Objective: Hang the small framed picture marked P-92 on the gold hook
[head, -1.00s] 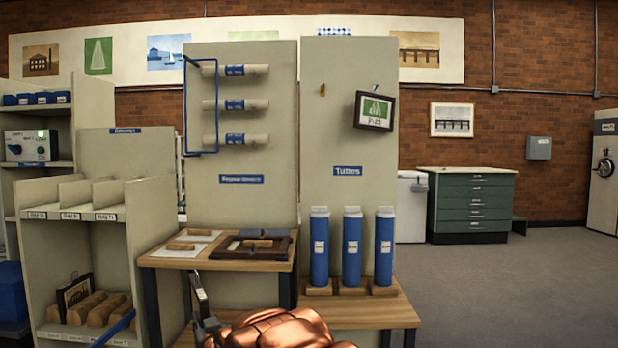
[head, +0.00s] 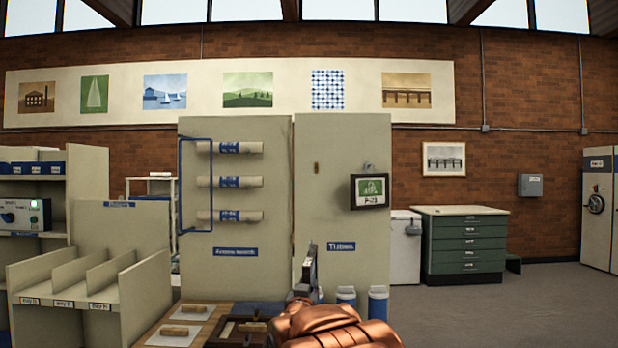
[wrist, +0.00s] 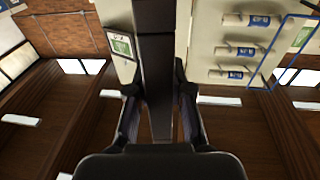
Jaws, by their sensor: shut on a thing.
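My gripper (wrist: 158,92) is shut on a thin dark slab (wrist: 155,45), likely a small framed picture seen edge-on; no face or P-92 mark shows. In the head view my gripper (head: 302,292) is low centre, in front of the panel, with the slab (head: 310,262) upright and narrow. A small gold hook (head: 316,168) sits bare on the right-hand panel (head: 340,140), above and slightly right of the slab. Right of it, a black-framed green picture (head: 370,191), apparently marked P-23, hangs on a silver hook (head: 368,167).
Wall-held rolls (head: 228,182) and a blue rail (head: 181,190) are on the left panel. A table (head: 215,320) with flat items lies below. A slotted shelf (head: 90,285) stands left. Open floor (head: 500,305) is at right.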

